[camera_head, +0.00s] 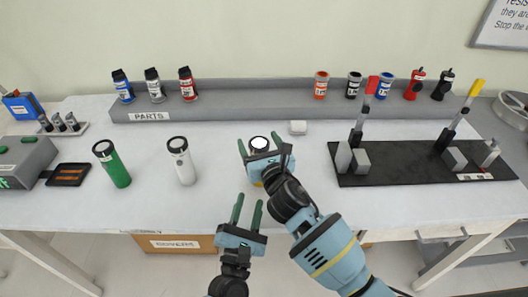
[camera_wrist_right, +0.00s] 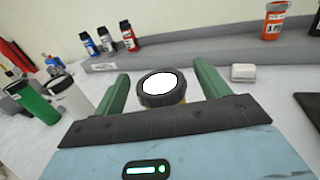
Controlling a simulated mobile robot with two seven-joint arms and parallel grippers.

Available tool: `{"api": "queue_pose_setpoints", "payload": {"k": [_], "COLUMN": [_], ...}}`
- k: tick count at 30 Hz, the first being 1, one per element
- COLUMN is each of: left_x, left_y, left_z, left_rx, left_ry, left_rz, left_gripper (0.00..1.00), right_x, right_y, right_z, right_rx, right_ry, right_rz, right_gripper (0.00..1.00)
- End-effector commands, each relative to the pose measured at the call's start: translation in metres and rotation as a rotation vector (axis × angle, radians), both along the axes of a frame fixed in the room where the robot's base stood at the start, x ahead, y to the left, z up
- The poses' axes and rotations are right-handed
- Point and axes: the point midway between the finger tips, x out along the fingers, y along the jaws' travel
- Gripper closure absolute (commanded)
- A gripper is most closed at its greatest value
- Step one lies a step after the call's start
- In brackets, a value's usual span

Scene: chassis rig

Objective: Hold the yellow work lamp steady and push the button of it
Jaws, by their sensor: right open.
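The yellow work lamp (camera_head: 259,143) stands upright on the table, its black-rimmed round top showing a bright white face. Its yellow body is mostly hidden behind my right gripper; the lamp top also shows in the right wrist view (camera_wrist_right: 160,84). My right gripper (camera_head: 260,146) is open, with one green finger on each side of the lamp, and I see gaps between fingers and lamp top. My left gripper (camera_head: 247,211) is open and empty by the table's front edge, below the lamp in the head view. The lamp's button cannot be made out.
A green lamp (camera_head: 113,165) and a white lamp (camera_head: 181,162) stand to the left. A small white block (camera_head: 298,128) lies behind the lamp. A grey parts ledge (camera_head: 230,101) holds several bottles. A black board (camera_head: 400,172) with levers is at right.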

Motion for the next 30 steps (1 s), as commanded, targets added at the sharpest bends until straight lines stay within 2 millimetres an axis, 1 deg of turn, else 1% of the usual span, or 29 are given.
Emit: {"api": "queue_pose_setpoints", "payload": {"k": [1, 6, 17, 20, 30], "left_x": [0.0, 0.0, 0.0, 0.0, 0.0], "left_y": [0.0, 0.0, 0.0, 0.0, 0.0], "left_z": [0.0, 0.0, 0.0, 0.0, 0.0], "left_rx": [0.0, 0.0, 0.0, 0.0, 0.0], "left_ry": [0.0, 0.0, 0.0, 0.0, 0.0], "left_rz": [0.0, 0.0, 0.0, 0.0, 0.0], "left_gripper": [0.64, 0.64, 0.64, 0.64, 0.64], "right_x": [0.005, 0.016, 0.019, 0.019, 0.019], "right_y": [0.002, 0.005, 0.006, 0.006, 0.006], "right_z": [0.0, 0.0, 0.0, 0.0, 0.0], "right_rx": [0.001, 0.0, 0.0, 0.0, 0.0], "right_ry": [0.0, 0.0, 0.0, 0.0, 0.001], "right_rz": [-0.001, 0.0, 0.0, 0.0, 0.0], "right_gripper": [0.25, 0.25, 0.25, 0.37, 0.82]}}
